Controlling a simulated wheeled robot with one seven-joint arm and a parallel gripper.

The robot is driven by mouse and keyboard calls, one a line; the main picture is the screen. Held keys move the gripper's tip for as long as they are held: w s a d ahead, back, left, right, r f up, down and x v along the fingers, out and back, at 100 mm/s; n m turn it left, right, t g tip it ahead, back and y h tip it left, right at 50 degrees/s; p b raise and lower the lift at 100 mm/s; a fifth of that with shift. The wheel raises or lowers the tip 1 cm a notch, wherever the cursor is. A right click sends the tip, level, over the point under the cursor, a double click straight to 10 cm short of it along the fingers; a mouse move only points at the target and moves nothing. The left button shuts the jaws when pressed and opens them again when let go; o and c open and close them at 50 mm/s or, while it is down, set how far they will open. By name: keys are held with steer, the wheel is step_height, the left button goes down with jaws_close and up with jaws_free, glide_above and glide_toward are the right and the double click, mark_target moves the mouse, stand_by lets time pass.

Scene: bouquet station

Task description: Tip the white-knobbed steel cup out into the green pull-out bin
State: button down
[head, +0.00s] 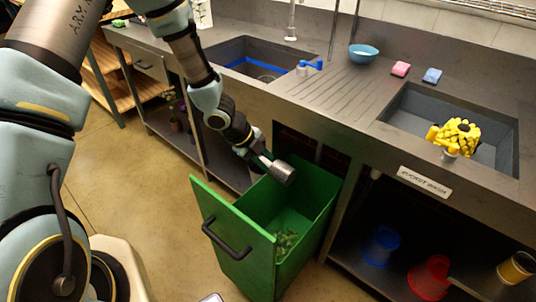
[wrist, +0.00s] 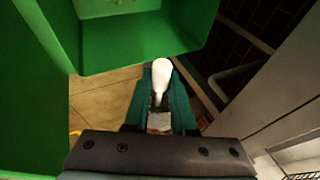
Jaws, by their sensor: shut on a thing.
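The steel cup (head: 284,173) is at the end of my gripper (head: 264,161), over the upper part of the green pull-out bin (head: 234,226). The cup is tilted well over on its side, and its mouth cannot be made out. In the wrist view my gripper (wrist: 162,100) has its teal fingers closed around the white knob (wrist: 162,74); the steel body is not clear there. The bin is pulled out and open at the top. Green scraps (head: 286,243) lie at its bottom. The bin's green wall also shows in the wrist view (wrist: 135,45).
The counter edge and cabinet opening lie right behind the bin. The counter holds two sinks, a blue bowl (head: 363,54), pink (head: 400,69) and blue (head: 432,76) sponges, and yellow gloves (head: 455,136). Red (head: 430,277) and blue (head: 381,246) buckets stand below. Floor at left is clear.

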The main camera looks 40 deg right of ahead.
steer(key=shift+g+h+p, duration=0.3)
steer(key=shift+g+p, duration=0.7)
steer(key=shift+p, duration=3.7)
steer(key=shift+f+n+g+h+p, duration=0.3)
steer(key=shift+n+g+p, duration=0.1)
steer(key=shift+g+p, duration=0.35)
steer(key=shift+f+b, duration=0.35)
steer(key=shift+b, duration=0.15)
steer(key=shift+s+g, duration=0.1)
steer(key=shift+g, duration=0.35)
steer(key=shift+r, duration=0.1)
